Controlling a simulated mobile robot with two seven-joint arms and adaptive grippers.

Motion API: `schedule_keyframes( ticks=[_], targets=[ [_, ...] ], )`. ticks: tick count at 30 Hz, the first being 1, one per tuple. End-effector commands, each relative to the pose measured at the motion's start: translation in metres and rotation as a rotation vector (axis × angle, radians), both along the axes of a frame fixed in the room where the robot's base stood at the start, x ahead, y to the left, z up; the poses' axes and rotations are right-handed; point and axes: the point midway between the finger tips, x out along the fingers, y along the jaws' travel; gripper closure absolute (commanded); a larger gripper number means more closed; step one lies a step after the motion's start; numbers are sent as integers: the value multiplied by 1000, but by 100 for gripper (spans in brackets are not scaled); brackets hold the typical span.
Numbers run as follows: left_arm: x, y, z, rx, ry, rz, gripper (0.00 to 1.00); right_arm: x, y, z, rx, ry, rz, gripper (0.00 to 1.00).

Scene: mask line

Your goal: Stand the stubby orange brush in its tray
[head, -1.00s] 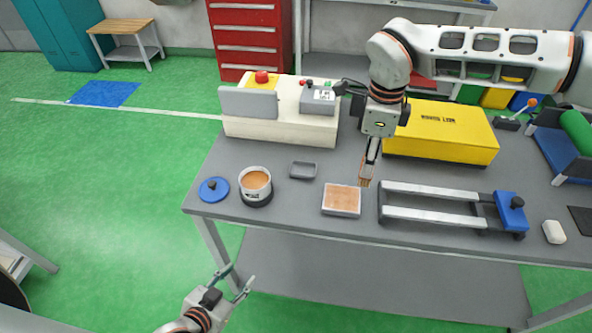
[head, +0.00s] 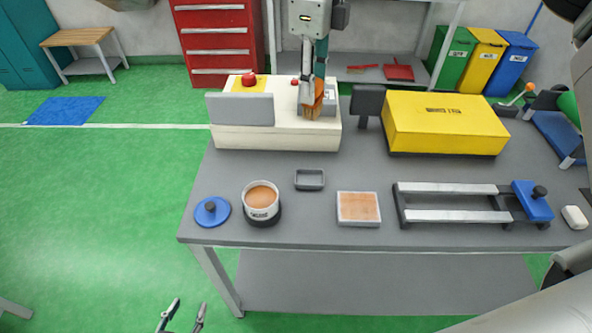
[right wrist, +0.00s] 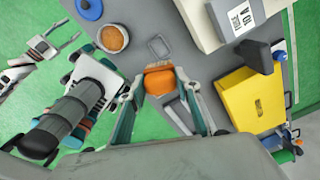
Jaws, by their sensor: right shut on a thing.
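My right gripper (head: 313,85) is shut on the stubby orange brush (head: 319,94) and holds it above the table, bristles down, in front of the cream machine. In the right wrist view the brush (right wrist: 158,83) sits between the two fingers, its tan bristles pointing away from the palm. A small dark grey tray (head: 309,181) stands empty on the table, below the brush in the head view and nearer the front edge. The tray (right wrist: 159,47) also shows beyond the bristles in the wrist view. My left gripper (head: 183,316) is open and empty, low in front of the table.
A pot of tan liquid (head: 262,198) and a blue lid (head: 211,211) stand left of the tray. A shallow tan-filled pan (head: 358,208) and a railed frame (head: 455,203) are to the right. The cream machine (head: 275,137) and yellow box (head: 445,125) stand behind.

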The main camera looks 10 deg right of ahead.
Motion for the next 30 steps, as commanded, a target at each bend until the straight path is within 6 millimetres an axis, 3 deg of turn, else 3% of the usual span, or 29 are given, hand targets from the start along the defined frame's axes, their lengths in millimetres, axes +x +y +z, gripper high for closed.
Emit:
schedule_keyframes(
  ticks=[16, 30],
  targets=[
    [-2, -1, -5, 0, 5, -1, 60, -1, 0, -127, 0, 5, 2, 85],
    [-2, 0, -6, 1, 8, -1, 60, -1, 0, -173, -1, 3, 2, 85]
  ],
)
